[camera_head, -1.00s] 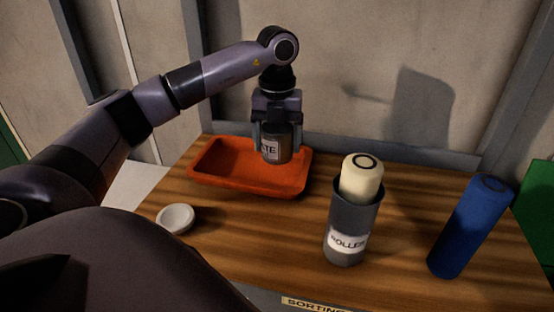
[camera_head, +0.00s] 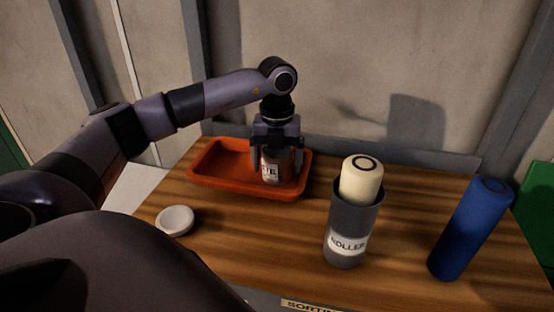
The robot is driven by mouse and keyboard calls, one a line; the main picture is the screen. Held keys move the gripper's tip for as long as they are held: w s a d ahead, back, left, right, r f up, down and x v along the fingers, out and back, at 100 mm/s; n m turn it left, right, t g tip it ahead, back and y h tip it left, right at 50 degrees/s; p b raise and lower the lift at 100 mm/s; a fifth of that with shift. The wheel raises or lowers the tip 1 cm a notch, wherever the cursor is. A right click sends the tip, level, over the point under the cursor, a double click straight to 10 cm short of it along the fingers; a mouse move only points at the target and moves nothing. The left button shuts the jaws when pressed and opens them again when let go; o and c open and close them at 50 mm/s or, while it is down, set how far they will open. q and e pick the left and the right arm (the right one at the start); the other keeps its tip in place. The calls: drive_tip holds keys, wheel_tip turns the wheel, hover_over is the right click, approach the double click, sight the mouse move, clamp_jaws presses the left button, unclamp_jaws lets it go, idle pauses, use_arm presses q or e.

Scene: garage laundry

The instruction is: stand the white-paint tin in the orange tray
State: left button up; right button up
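The paint tin (camera_head: 270,170) is a small grey can with a pale label, of which only the last letters show. It is upright within the right part of the orange tray (camera_head: 218,174). My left gripper (camera_head: 273,162) comes down from above with its fingers on both sides of the tin, shut on it. The tin's base looks at or very near the tray floor; I cannot tell whether it touches. My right gripper is not in view.
A grey holder labelled ROLLER (camera_head: 346,240) with a cream roller (camera_head: 361,182) in it stands right of the tray. A blue cylinder (camera_head: 470,228) stands farther right. A white round lid or dish (camera_head: 175,220) lies in front of the tray. The wooden table (camera_head: 265,235) is clear between them.

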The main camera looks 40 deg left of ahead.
use_arm(q)
drive_tip(key=shift+r, duration=0.1)
wheel_tip(320, 180, up, 12)
drive_tip(key=shift+p, duration=0.35)
idle(0.7)
